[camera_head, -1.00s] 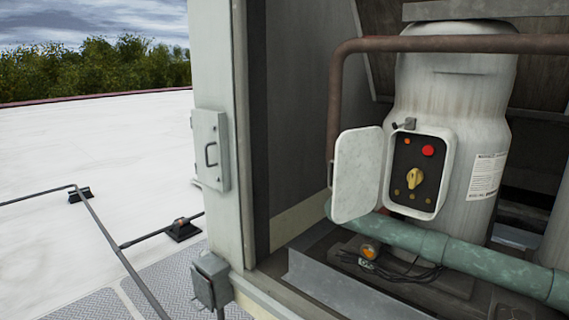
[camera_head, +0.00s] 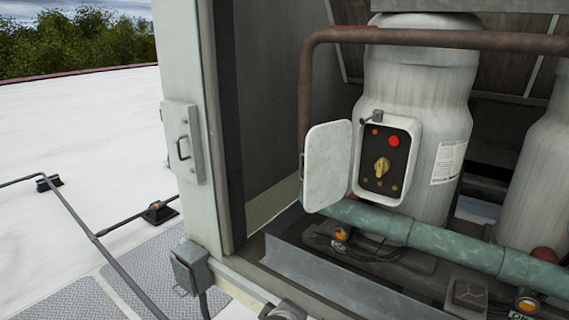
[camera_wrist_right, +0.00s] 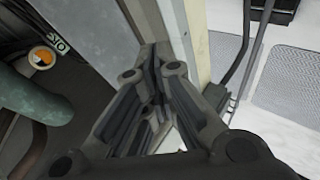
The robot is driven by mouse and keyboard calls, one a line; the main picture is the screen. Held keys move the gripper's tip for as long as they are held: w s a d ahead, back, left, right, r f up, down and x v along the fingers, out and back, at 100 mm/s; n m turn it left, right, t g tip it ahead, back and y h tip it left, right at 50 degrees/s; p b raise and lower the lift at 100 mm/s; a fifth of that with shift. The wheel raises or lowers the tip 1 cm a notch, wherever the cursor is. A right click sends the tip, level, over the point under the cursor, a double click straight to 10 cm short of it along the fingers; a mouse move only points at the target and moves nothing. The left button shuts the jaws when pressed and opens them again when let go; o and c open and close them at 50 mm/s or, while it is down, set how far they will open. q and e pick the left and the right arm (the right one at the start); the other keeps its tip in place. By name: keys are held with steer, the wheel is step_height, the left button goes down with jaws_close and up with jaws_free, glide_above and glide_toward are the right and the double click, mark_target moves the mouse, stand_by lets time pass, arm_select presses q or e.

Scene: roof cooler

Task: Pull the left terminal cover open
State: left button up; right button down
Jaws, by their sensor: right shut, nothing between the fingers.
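The terminal cover (camera_head: 328,165) is a pale panel standing swung open to the left of its box (camera_head: 387,160) on the front of the left compressor (camera_head: 415,85). Inside the box a dark panel shows a red button, an orange button and a yellow knob. My right gripper (camera_wrist_right: 152,55) is shut and empty in the right wrist view, beside a pale post. The cover does not show in that view. No gripper can be made out clearly in the head view, and my left gripper is not seen.
A green pipe (camera_head: 440,240) runs below the box, and a brown pipe (camera_head: 440,38) passes above it. The pale cabinet post (camera_head: 200,130) stands to the left. A second compressor (camera_head: 540,170) is at the right edge. White roof (camera_head: 80,130) lies open at the left.

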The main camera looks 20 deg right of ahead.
steer(key=w+a+r+n+t+h, duration=0.1)
steer(key=w+a+r+t+h, duration=0.15)
steer(key=r, duration=0.75)
steer(key=w+a+r+n+t+h, duration=0.15)
steer(key=w+r, duration=0.25)
steer(key=r, duration=0.6)
steer(key=w+a+r+t+h, duration=0.2)
steer(key=w+r+h, duration=0.15)
steer(key=r, duration=0.55)
steer(key=p+x, duration=0.4)
steer(key=x, duration=0.7)
steer(key=s, duration=0.1)
steer(key=s+d+p, duration=0.2)
steer(key=s, duration=0.1)
steer(key=shift+y, duration=0.35)
